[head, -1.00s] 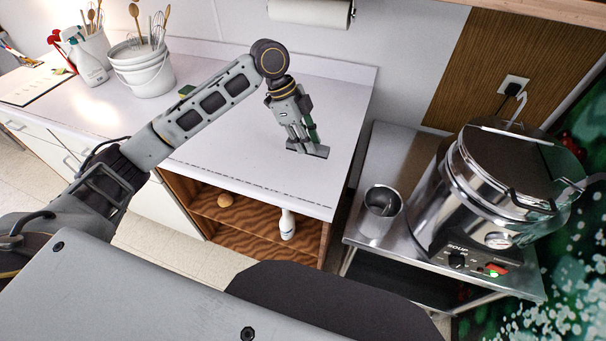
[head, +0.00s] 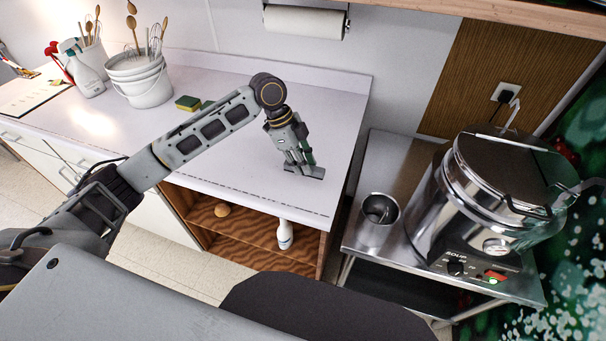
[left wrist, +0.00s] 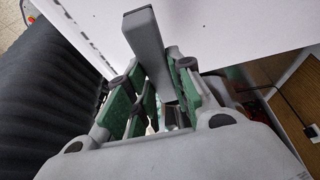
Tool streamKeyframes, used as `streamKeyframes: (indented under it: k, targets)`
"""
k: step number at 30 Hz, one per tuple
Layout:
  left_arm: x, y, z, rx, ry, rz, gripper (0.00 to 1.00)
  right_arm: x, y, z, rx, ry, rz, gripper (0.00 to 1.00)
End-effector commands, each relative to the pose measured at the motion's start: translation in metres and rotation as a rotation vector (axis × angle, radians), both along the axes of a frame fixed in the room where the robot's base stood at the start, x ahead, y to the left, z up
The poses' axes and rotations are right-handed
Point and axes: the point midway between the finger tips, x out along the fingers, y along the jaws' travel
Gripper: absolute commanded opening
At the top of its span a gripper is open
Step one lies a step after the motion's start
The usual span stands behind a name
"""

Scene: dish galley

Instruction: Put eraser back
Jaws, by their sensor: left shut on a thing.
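The eraser is a grey block (head: 312,173) at the tip of my left gripper (head: 300,164), over the right part of the white counter, near its front right. My left gripper is shut on it. In the left wrist view the eraser (left wrist: 148,42) juts out lengthwise between the green-padded fingers (left wrist: 150,92). I cannot tell whether its underside touches the counter. My right gripper is not in view.
The white counter (head: 240,165) is clear around the gripper. A yellow-green sponge (head: 187,103), a utensil bucket (head: 140,80) and a spray bottle (head: 85,72) stand left. A soup kettle (head: 475,190) and steel cup (head: 379,207) sit on a lower steel cart at right.

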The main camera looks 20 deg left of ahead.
Motion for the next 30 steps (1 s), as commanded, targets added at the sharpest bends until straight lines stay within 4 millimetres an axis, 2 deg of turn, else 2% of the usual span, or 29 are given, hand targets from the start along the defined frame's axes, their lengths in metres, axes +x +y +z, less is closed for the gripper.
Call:
streamKeyframes:
  k: [5, 15, 18, 30]
  targets:
    - [0.000, 0.000, -0.005, 0.000, 0.001, 0.001, 0.04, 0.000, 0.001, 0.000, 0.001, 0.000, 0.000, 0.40]
    - [0.000, 0.000, -0.043, 0.000, 0.003, 0.001, 0.04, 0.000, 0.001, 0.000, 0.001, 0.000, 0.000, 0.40]
    - [0.000, 0.000, -0.049, 0.000, 0.000, 0.001, 0.04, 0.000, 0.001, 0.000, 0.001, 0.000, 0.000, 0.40]
    - [0.000, 0.000, -0.051, 0.000, 0.000, 0.001, 0.04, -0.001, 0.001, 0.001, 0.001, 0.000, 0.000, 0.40]
